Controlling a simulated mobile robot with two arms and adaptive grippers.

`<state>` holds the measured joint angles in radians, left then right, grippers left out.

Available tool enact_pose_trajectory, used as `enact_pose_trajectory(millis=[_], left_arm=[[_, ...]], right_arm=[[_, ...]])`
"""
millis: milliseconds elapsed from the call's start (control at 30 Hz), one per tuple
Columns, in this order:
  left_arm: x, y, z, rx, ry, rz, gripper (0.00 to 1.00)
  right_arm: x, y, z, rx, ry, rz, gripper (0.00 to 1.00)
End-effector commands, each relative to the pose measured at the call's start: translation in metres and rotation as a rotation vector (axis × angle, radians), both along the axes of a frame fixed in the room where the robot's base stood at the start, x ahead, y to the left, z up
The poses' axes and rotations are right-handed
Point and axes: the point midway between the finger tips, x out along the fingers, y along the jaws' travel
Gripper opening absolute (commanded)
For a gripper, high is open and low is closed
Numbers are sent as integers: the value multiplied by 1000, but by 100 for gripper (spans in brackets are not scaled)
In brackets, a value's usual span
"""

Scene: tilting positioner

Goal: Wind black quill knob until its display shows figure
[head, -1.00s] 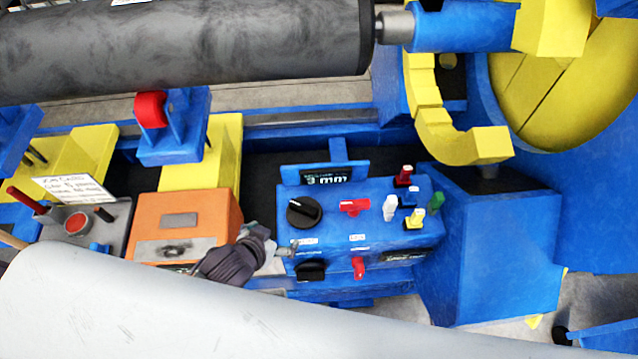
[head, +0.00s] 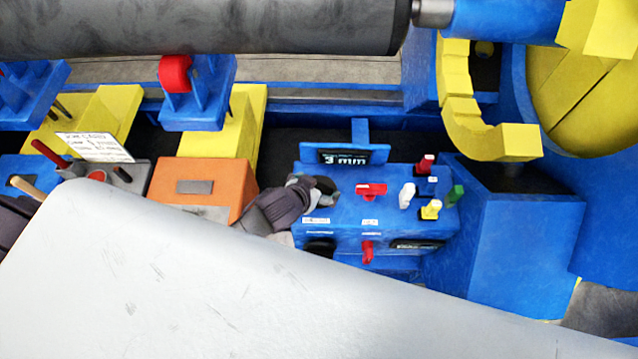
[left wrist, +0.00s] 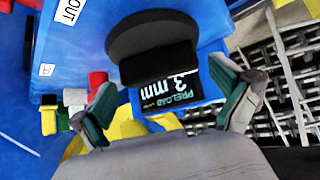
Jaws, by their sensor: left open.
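A black knob (left wrist: 152,40) on the blue control box (left wrist: 130,12) shows large in the left wrist view. A dark display (left wrist: 178,85) beyond it reads "PRELOAD 3 mm", turned in the picture. The display also shows in the head view (head: 343,156), at the box's back edge. My left gripper (left wrist: 165,92) is open, its green-padded fingers spread on either side below the knob and apart from it. In the head view my left gripper (head: 318,189) is over the box's top left and hides this knob. A second black knob (head: 320,246) is on the box's front, partly covered. I see no "quill" label.
The box also carries a red switch (head: 371,190), a red front handle (head: 367,252) and several coloured levers, such as a white one (head: 407,195). An orange box (head: 205,183) stands left. A dark roller (head: 200,25) spans above; a blue pedestal (head: 510,230) stands right.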

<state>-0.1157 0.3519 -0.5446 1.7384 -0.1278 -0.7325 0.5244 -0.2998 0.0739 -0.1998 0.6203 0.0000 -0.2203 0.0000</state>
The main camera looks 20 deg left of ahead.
Motion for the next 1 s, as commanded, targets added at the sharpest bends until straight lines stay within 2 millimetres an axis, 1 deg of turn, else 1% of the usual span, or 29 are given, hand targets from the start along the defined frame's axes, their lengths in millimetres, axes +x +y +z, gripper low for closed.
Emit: enact_pose_trajectory(millis=[133, 433, 467, 700, 767, 833, 1000], left_arm=[[7, -2, -7, 0, 0, 0, 100], [8, -2, -8, -1, 0, -1, 100], [8, -2, -8, -1, 0, -1, 97], [8, -2, -8, -1, 0, 0, 57], [8, -2, -8, -1, 0, 0, 48], [8, -2, -7, 0, 1, -7, 48], [8, -1, -5, 3, 3, -98, 48]], right_arm=[[0, -1, 0, -2, 0, 1, 0], [0, -6, 0, -7, -2, 3, 0], [0, -6, 0, -7, -2, 3, 0], [0, -6, 0, -7, -2, 3, 0], [0, -6, 0, -7, -1, 3, 0], [0, -6, 2, -7, -1, 3, 0], [0, -6, 20, -7, -1, 3, 0]])
